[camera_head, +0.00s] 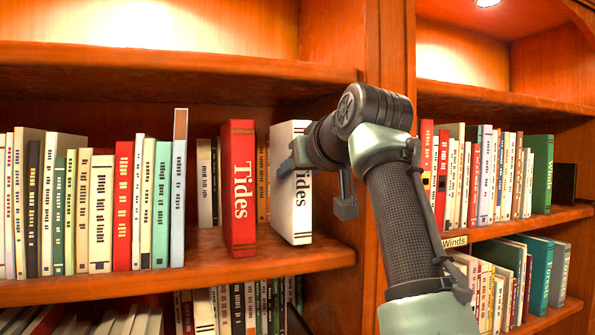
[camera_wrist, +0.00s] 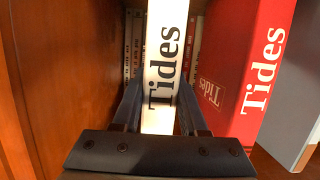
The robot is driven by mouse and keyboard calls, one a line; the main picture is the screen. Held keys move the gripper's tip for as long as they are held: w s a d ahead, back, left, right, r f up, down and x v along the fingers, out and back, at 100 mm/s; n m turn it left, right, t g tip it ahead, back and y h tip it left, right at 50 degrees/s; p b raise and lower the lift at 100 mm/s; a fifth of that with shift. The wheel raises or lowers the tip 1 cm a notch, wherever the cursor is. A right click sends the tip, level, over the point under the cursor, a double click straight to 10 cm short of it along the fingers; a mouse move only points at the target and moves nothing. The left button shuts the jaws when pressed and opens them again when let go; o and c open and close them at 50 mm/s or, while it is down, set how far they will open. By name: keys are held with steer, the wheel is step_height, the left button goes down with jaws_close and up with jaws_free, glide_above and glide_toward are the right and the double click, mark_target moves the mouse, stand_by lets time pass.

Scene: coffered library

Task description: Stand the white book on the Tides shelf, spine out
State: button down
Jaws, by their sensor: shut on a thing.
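The white book (camera_head: 284,206) with black "Tides" lettering stands about upright on the middle shelf board (camera_head: 180,287), just right of the red Tides book (camera_head: 238,190). Its lettered spine faces out of the shelf. Its foot appears to meet the board. My gripper (camera_head: 287,168) is at the upper part of its spine edge, and my arm covers some of the book's right side. In the wrist view, the white book (camera_wrist: 164,45) sits between the two fingers of my gripper (camera_wrist: 160,105), which are shut on it. The red book (camera_wrist: 262,75) also shows there, apart to the right.
The wooden upright (camera_wrist: 50,70) is left of the white book in the wrist view, with a gap between. Smaller books (camera_head: 208,180) stand deeper behind. A row of books (camera_head: 95,205) fills the shelf's left. Right of the divider is a bay labelled Winds (camera_head: 454,241).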

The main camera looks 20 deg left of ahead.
steer(key=shift+f+b, duration=0.35)
steer(key=shift+c, duration=1.8)
jaws_free()
steer(key=shift+s, duration=0.1)
steer(key=shift+f, duration=0.25)
steer(key=b+v, duration=0.7)
steer(key=v, duration=0.6)
steer(key=shift+r, duration=0.25)
